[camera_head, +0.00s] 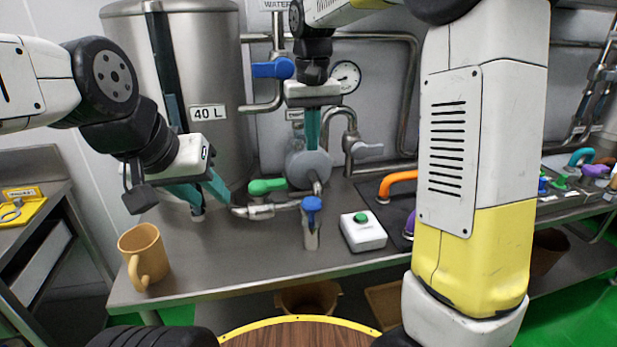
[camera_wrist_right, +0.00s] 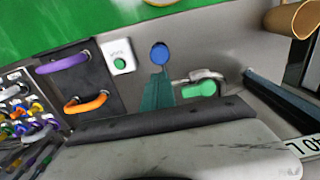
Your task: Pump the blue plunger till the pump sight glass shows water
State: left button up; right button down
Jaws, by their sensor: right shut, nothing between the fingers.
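The blue plunger (camera_head: 312,204) tops a small upright metal pump (camera_head: 311,240) on the steel counter. Its round blue top also shows in the right wrist view (camera_wrist_right: 160,54), just beyond my fingertips. I cannot make out a sight glass or any water in it. My right gripper (camera_head: 311,148) points down above and behind the plunger, apart from it; its teal fingers are shut and empty, and they show in the right wrist view (camera_wrist_right: 158,88). My left gripper (camera_head: 217,206) is open and empty over the counter, left of the plunger, before the tank.
A green-handled valve (camera_head: 267,186) on a pipe lies left of the plunger. A white box with a green button (camera_head: 363,231) stands to its right, then an orange handle (camera_head: 397,182). A tan mug (camera_head: 144,255) stands front left. The tank (camera_head: 205,80) rises behind.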

aim_at(312, 201)
jog(key=shift+f, duration=0.1)
notch_tip(312, 201, down, 14)
jog(key=shift+r, duration=0.1)
dwell(0.4)
jog(key=shift+s+f, duration=0.1)
jog(key=shift+f, duration=1.95)
jog(key=shift+r, duration=0.1)
notch_tip(312, 201, up, 14)
jog(key=shift+r, duration=0.2)
